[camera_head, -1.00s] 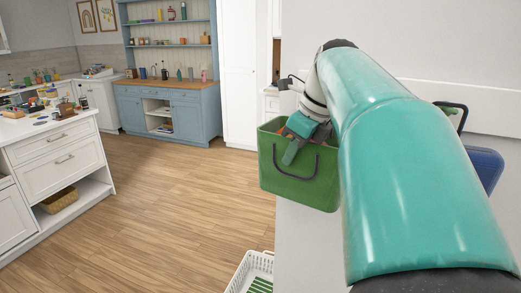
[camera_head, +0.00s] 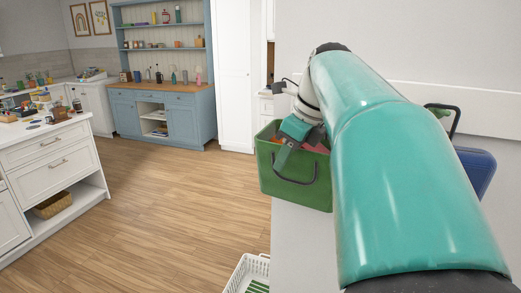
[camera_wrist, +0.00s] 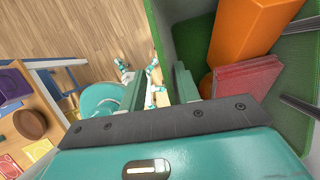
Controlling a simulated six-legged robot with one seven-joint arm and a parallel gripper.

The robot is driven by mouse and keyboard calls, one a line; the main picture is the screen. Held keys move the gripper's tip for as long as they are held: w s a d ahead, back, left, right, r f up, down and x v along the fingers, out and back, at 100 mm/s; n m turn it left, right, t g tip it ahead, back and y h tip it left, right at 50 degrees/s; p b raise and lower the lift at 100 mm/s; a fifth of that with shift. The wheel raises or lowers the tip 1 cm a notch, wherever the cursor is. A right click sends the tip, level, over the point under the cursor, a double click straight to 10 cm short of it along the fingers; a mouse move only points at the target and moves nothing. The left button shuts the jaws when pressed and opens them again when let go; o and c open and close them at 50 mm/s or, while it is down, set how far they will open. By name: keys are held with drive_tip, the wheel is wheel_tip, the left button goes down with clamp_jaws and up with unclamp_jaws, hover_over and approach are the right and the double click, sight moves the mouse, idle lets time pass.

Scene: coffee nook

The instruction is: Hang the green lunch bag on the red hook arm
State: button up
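The green lunch bag (camera_head: 275,185) is an open-topped box with a dark handle loop down its front face, beside a white wall in the head view. In the wrist view its green wall (camera_wrist: 158,25) and inside show, with an orange block and pinkish-red items in it. My gripper (camera_head: 288,142) is over the bag's front rim. In the wrist view my gripper (camera_wrist: 160,85) has its fingers apart, one on each side of the bag's wall edge; I cannot tell whether they touch it. I see no red hook arm.
A blue item (camera_head: 478,170) and a dark handle (camera_head: 445,118) show behind my arm at the right. A white basket (camera_head: 247,272) is on the floor below the bag. A white island (camera_head: 50,165) stands at left and a blue hutch (camera_head: 165,110) at the back. The wooden floor between is clear.

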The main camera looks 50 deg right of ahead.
drive_tip(key=v, duration=1.3)
drive_tip(key=shift+r, duration=0.45)
drive_tip(key=shift+s, duration=0.1)
drive_tip(key=w+a+f+n, duration=0.4)
drive_tip(key=a+f+n, duration=0.3)
drive_tip(key=n, duration=0.1)
drive_tip(key=w+a+f+n, duration=0.4)
drive_tip(key=a+f+n, duration=0.3)
drive_tip(key=a+n, duration=0.1)
drive_tip(key=s+a+f+n, duration=0.1)
drive_tip(key=a+f+n, duration=0.7)
drive_tip(key=s+a+f+n+t, duration=0.1)
drive_tip(key=s+a+f+n, duration=0.1)
drive_tip(key=a+f+n, duration=0.6)
drive_tip(key=shift+s+a+f+n+h, duration=0.25)
drive_tip(key=shift+f+n+h, duration=0.05)
drive_tip(key=shift+f+n, duration=0.5)
drive_tip(key=shift+d, duration=0.1)
